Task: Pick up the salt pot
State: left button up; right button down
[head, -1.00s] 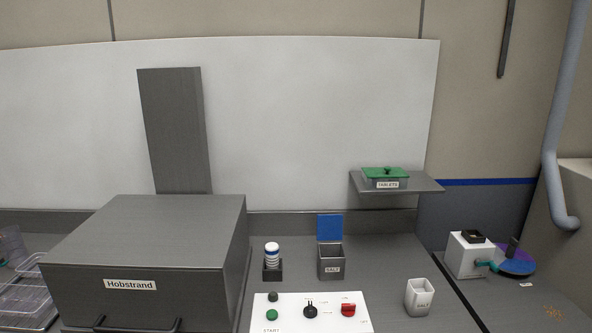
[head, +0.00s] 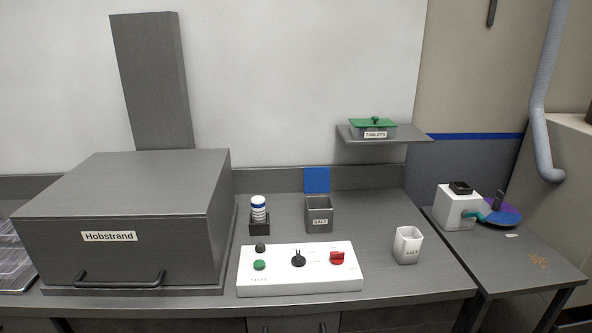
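A white, square, open-topped pot labelled SALT (head: 408,246) stands upright on the right part of the grey counter. A grey open box also labelled SALT (head: 319,216) stands further back, left of the white pot, with a blue panel (head: 316,180) raised behind it. Neither of my grippers shows in the head view.
A white control panel (head: 300,283) with knobs lies left of the white pot. A large grey Hobstrand box (head: 130,190) fills the left. A shelf (head: 408,138) holds a green-lidded TABLETS box (head: 374,129). A side table (head: 520,262) bears a white device (head: 455,208). Counter around the white pot is clear.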

aim_at(407, 246)
jog(key=i+z, duration=0.2)
jog(key=z, duration=0.3)
jog(key=i+j+z, duration=0.1)
jog(key=z, duration=0.35)
jog(key=i+j, duration=0.05)
